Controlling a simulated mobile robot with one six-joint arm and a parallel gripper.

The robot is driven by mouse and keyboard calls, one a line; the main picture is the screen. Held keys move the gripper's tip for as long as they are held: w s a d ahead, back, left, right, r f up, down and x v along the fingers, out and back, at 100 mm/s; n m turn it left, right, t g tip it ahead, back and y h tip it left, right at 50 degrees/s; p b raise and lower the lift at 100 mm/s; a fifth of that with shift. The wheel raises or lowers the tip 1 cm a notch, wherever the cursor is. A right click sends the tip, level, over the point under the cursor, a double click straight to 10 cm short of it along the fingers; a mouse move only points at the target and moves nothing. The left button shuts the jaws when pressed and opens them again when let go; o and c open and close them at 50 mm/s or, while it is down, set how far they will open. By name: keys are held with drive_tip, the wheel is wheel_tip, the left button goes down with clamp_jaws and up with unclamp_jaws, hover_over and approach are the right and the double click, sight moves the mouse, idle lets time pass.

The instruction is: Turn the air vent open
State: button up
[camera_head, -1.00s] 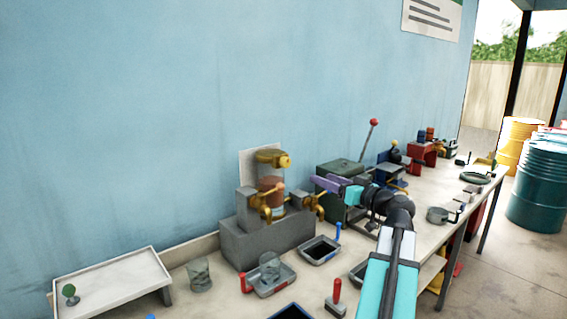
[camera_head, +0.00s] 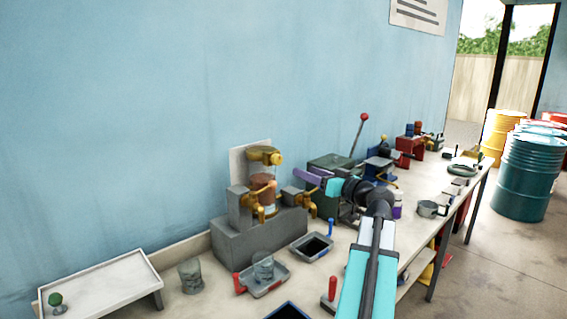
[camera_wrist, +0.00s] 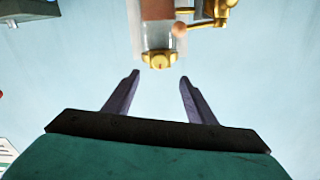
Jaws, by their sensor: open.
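The glass decanter (camera_head: 264,184) with reddish liquid stands on a grey block (camera_head: 258,232) against the wall. It has a brass top with a yellow-gold knob, likely the air vent (camera_head: 277,158). In the wrist view, the gold knob (camera_wrist: 160,60) lies just beyond and roughly midway between my fingertips. My gripper (camera_wrist: 160,76) is open, with nothing between its purple fingers. In the head view, my gripper (camera_head: 304,175) is right of the decanter, a little below knob height. The far finger is partly hidden in the head view.
A green box with a red-tipped lever (camera_head: 364,117) stands behind my arm.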

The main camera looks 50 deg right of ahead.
sight(279, 162)
drive_tip(key=w+p, duration=0.1)
drive_tip(key=w, duration=0.2)
drive_tip(key=w+p, duration=0.2)
drive_tip(key=w, duration=0.2)
drive_tip(key=w+p, duration=0.1)
drive_tip(key=w, duration=0.3)
drive_tip(key=shift+w+d+r, duration=0.1)
drive_tip(key=shift+w+d, duration=0.05)
drive_tip(key=shift+d, duration=0.25)
drive_tip(key=shift+w+p, duration=0.45)
drive_tip(key=shift+w, duration=0.2)
drive_tip(key=c, duration=1)
drive_tip(key=shift+c, duration=0.2)
